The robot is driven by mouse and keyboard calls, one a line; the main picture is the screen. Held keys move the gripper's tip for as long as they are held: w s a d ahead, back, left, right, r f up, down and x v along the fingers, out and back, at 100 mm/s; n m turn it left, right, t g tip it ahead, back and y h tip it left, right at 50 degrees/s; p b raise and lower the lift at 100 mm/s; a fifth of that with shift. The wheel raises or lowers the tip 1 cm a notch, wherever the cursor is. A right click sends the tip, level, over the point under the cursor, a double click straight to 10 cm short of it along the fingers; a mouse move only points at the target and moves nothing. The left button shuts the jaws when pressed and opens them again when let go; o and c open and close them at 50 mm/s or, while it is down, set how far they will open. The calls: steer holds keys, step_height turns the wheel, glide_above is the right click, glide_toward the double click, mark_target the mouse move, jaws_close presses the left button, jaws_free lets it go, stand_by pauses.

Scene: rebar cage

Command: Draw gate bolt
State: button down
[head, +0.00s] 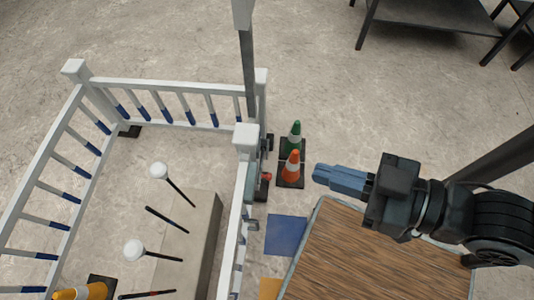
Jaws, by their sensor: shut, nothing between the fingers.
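The gate bolt seems to be the small dark fitting with a red end (266,176) on the outer side of the white fence, beside the white-capped post (246,138). It is too small to tell whether the bolt is drawn or home. My gripper (318,174) is to the right of the fitting, apart from it, pointing left. Its blue fingers are shut with nothing between them. The orange cone (291,168) stands between the fitting and my gripper in the picture.
A green cone (294,137) stands behind the orange one. A wooden-topped table (375,255) is below my arm. Inside the white fence (165,84) is a concrete block (200,240) with rebars, some white-capped. A grey pole (248,70) rises behind the post. Open floor lies beyond.

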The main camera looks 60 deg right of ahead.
steer(key=w+d+f+m+g+b, duration=0.1)
steer(key=w+d+f+m+g, duration=0.2)
steer(key=f, duration=0.7)
steer(key=w+d+f+m+g+h+b, duration=0.1)
steer(key=w+f+m+g, duration=0.25)
steer(key=f, duration=0.65)
steer(key=w+d+f+m+g+b, duration=0.15)
steer(key=w+f, duration=0.25)
steer(key=f, duration=0.7)
steer(key=w+d+f+m+g+y+b, duration=0.1)
steer(key=w+d+f+m+g+y, duration=0.1)
steer(key=w+d+f+m+g, duration=0.5)
steer(key=d+r+y+b, duration=0.1)
steer(key=d+r, duration=0.3)
steer(key=d, duration=0.6)
steer(key=shift+w+d+r+m+g+y, duration=0.3)
steer(key=shift+w+d+r+y, duration=0.1)
steer(key=shift+y, duration=0.4)
